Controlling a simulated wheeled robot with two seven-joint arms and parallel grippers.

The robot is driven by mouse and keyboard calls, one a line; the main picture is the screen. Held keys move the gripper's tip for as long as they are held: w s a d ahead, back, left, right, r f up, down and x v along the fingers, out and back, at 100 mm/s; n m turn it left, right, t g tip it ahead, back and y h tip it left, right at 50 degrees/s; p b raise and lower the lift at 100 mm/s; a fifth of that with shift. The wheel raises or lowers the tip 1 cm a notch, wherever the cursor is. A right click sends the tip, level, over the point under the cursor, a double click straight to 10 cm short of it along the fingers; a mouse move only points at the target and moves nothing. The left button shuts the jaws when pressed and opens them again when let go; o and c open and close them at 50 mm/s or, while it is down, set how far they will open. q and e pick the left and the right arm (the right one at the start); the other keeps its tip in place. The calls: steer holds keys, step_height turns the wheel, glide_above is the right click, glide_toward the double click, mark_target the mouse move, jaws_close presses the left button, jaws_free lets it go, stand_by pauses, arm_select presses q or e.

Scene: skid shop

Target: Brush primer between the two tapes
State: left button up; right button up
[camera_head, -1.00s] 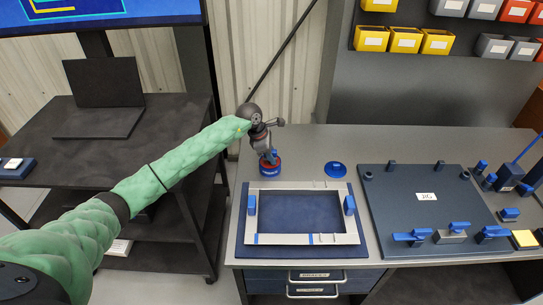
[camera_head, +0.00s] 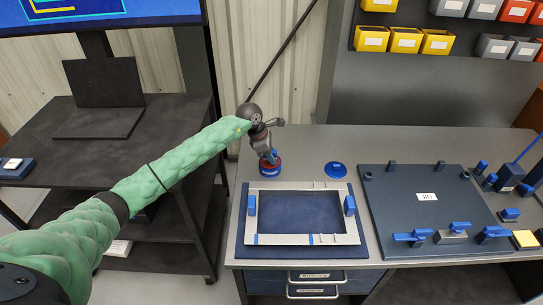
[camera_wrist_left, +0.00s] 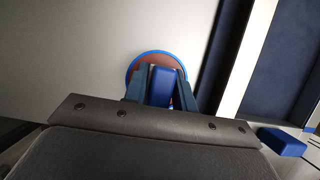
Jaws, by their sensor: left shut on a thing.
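My left gripper (camera_head: 269,154) is shut on a blue brush handle (camera_wrist_left: 163,86), which shows between the two fingers in the left wrist view. The gripper is directly above the red and blue primer pot (camera_head: 270,169). The pot also shows in the left wrist view as a reddish-brown disc with a blue rim (camera_wrist_left: 155,53). The brush tip is hidden. A light grey frame (camera_head: 281,240) lies on a dark blue mat (camera_head: 243,240). Its near bar carries two narrow blue tapes, a left one (camera_head: 255,239) and a right one (camera_head: 311,239). My right gripper is not in view.
A blue lid (camera_head: 336,169) lies right of the pot. Two blue blocks stand at the frame's left (camera_head: 252,205) and right (camera_head: 350,205) sides. A dark jig plate (camera_head: 400,205) with blue clamps is farther right. The bench between pot and lid is clear.

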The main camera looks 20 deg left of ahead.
arm_select(q)
steer(key=shift+r+p, duration=0.5)
steer(key=shift+r, duration=2.95)
